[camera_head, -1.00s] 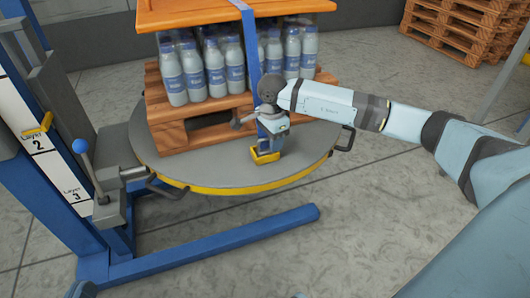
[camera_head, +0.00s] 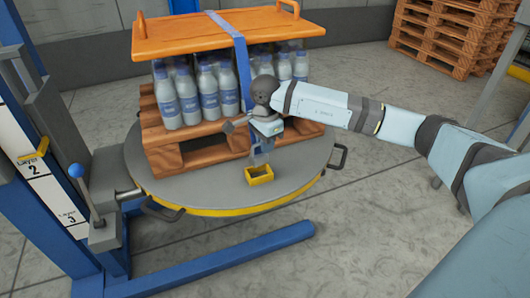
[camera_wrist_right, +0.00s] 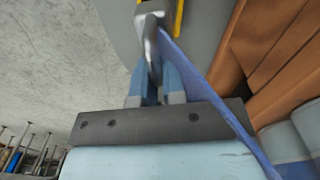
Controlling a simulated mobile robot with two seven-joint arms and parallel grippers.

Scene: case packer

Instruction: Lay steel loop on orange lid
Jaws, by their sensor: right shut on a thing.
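The orange lid (camera_head: 190,36) with raised handles lies on top of the bottles on the pallet. A blue strap (camera_head: 240,62) runs over the lid and down its front side. My right gripper (camera_head: 262,154) is in front of the pallet, low over the turntable and just above a small yellow holder (camera_head: 260,176). In the right wrist view, its fingers (camera_wrist_right: 155,88) are shut on the steel loop (camera_wrist_right: 151,32), with the blue strap (camera_wrist_right: 205,85) running from it. In the head view the loop is too small to make out clearly. My left gripper is out of view.
White bottles (camera_head: 188,98) stand on the wooden pallet (camera_head: 180,138), on a round grey turntable (camera_head: 210,190) with a yellow rim. A blue column with a lever (camera_head: 78,172) stands at the left. Stacked pallets (camera_head: 455,38) stand at the back right.

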